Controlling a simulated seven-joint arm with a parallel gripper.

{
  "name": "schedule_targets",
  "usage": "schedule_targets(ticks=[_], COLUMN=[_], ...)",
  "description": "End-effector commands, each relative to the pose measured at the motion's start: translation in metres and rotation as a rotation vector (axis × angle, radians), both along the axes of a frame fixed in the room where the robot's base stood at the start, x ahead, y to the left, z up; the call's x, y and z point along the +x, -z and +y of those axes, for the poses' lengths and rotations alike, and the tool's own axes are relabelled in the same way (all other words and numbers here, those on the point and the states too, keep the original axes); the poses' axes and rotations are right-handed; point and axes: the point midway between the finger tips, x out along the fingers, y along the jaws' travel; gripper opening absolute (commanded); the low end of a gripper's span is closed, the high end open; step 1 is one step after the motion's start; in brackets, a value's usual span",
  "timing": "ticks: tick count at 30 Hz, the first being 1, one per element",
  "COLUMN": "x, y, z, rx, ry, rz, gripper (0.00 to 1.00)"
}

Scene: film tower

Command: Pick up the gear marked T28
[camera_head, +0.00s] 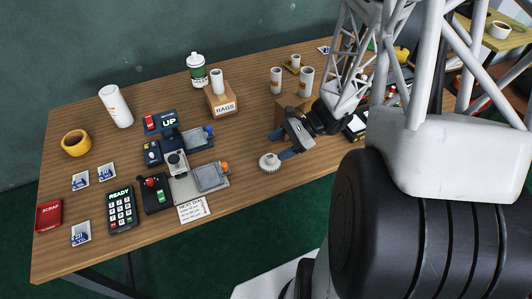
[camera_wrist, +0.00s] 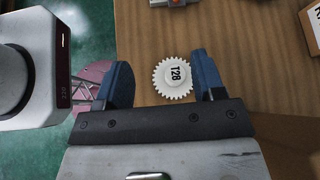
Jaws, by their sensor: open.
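The gear marked T28 (camera_wrist: 173,77) is white and toothed, and in the wrist view it lies on the wooden table with its label facing up. In the head view the same gear (camera_head: 269,162) sits near the table's front edge. My gripper (camera_wrist: 160,75) is open and empty, its two blue fingers apart. In the wrist view the gear appears between the fingers, nearer the right one. In the head view my gripper (camera_head: 281,142) is just above and beside the gear. I cannot tell the exact height between them.
A grey device with an orange knob (camera_head: 211,177) stands left of the gear. A keypad marked READY (camera_head: 121,208) and a paper note (camera_head: 194,210) lie further left. The wood around the gear is clear.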

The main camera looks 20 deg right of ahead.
Motion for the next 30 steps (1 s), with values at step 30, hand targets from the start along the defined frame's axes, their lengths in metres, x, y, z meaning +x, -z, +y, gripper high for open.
schedule_targets(ticks=[30], x=[0.011], y=[0.053], z=[-0.026], rx=[0.161], ry=[0.246], rz=[0.109], gripper=[0.63])
